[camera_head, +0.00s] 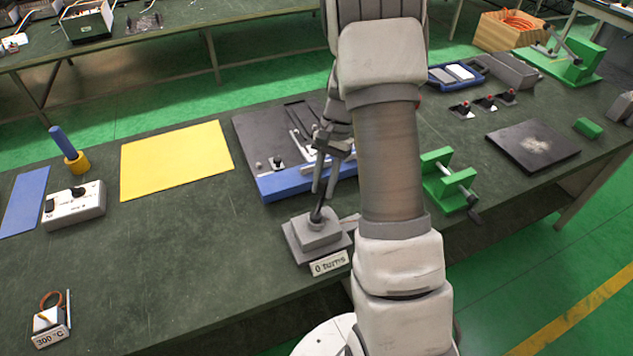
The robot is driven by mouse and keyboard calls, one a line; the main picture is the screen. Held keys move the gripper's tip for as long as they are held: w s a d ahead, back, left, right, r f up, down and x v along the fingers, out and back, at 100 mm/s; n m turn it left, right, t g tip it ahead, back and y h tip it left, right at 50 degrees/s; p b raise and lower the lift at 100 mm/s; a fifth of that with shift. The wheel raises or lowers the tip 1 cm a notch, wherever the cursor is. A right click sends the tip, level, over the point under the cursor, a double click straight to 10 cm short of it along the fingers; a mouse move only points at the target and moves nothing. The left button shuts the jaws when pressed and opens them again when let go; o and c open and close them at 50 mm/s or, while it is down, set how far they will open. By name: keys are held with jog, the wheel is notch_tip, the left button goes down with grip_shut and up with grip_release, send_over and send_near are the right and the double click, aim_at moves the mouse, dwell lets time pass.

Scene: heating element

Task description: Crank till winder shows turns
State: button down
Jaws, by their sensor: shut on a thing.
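The winder (314,234) is a grey stepped block near the table's front edge. A white label (329,264) at its front reads "0 turns". A short dark crank handle (317,214) stands up from its top. My gripper (323,190) points down over the block, and its fingers are shut on the handle. The fingers partly hide the handle, and my arm covers the area to the right of the winder.
Behind the winder lies a black and blue board (262,150) with fittings. A green bracket (436,165) with a rod stands right of my arm. A yellow sheet (175,160), a white control box (75,205) and a "300 °C" block (48,325) are at left. The table left of the winder is clear.

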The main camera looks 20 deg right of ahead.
jog(key=shift+s+d+m+t+y, duration=0.15)
jog(key=shift+s+d+m+t, duration=0.35)
jog(key=shift+m, duration=0.8)
jog(key=shift+s+d+m+t+y, duration=0.15)
jog(key=shift+s+m+t, duration=0.4)
jog(key=shift+m, duration=0.75)
jog(key=shift+s+d+m+t+y, duration=0.1)
jog(key=shift+s+d+m+t, duration=0.45)
jog(key=shift+m, duration=0.75)
jog(key=shift+s+a, duration=0.15)
jog(key=shift+s, duration=0.05)
jog(key=c, duration=0.6)
grip_release()
jog(key=shift+r, duration=0.1)
jog(key=p+v, duration=0.1)
jog(key=v, duration=1.6)
jog(key=shift+w+r, duration=0.1)
jog(key=shift+w, duration=0.1)
